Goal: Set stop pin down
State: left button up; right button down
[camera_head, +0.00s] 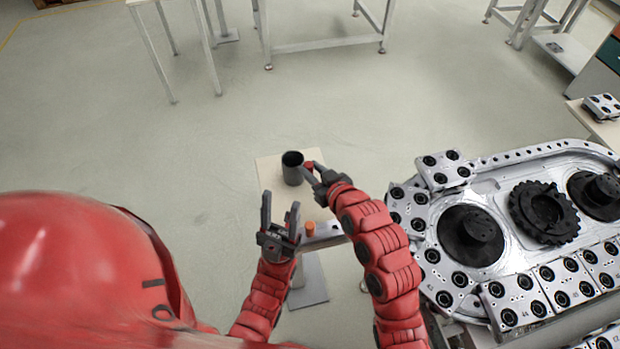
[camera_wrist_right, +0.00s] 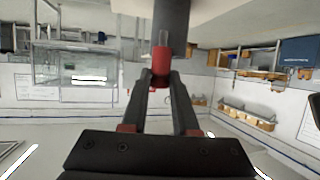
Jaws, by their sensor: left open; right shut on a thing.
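The stop pin is a small red cylinder (camera_head: 309,165) with a thin metal end that shows in the right wrist view (camera_wrist_right: 161,67). My right gripper (camera_head: 316,174) is shut on it, just right of a dark cup (camera_head: 292,168) on a small pale table (camera_head: 271,171). In the right wrist view the dark cup (camera_wrist_right: 171,22) is beyond the pin; I cannot tell whether they touch. My left gripper (camera_head: 280,208) is open and empty, below the cup. A second orange-red knob (camera_head: 310,229) stands by a metal bar to its right.
A large metal ring track (camera_head: 490,160) with dark gears (camera_head: 543,212) and numbered plates fills the right side. White-framed benches (camera_head: 320,45) stand at the back. The floor left of the small table is clear.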

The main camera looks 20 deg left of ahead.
notch_tip(320, 180, down, 6)
jog(key=shift+f+p, duration=0.1)
jog(key=shift+p, duration=0.75)
jog(key=shift+f, duration=0.2)
jog(key=c, duration=0.7)
grip_release()
